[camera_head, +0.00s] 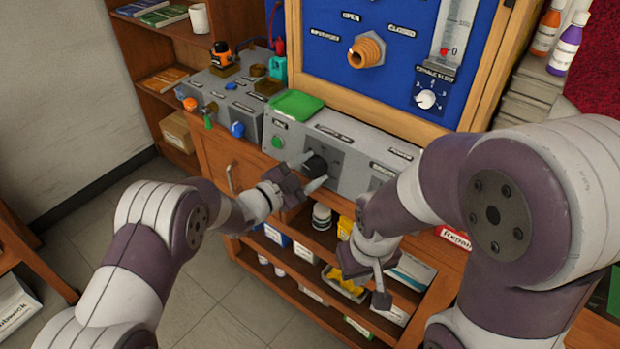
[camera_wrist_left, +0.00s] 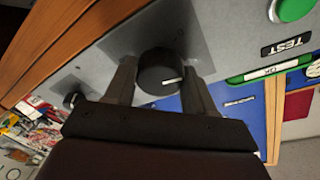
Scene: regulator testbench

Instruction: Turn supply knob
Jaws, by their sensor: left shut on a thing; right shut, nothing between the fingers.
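The black supply knob (camera_head: 316,165) sits on the sloped front of the grey console (camera_head: 345,182). My left gripper (camera_head: 308,172) has one finger on each side of it and is shut on it. In the left wrist view the knob (camera_wrist_left: 158,72) stands between the two fingers, with a white pointer mark on its face. The lettering by the knob is too small to read. My right gripper (camera_head: 380,285) is shut and empty, low in front of the open shelves and apart from the console.
A green button (camera_wrist_left: 291,8) labelled TEST is on the same console. A blue panel (camera_head: 385,25) with a brass fitting (camera_head: 366,50) and a flow dial (camera_head: 427,98) stands behind. Shelves with boxes and a tray (camera_head: 345,285) lie below.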

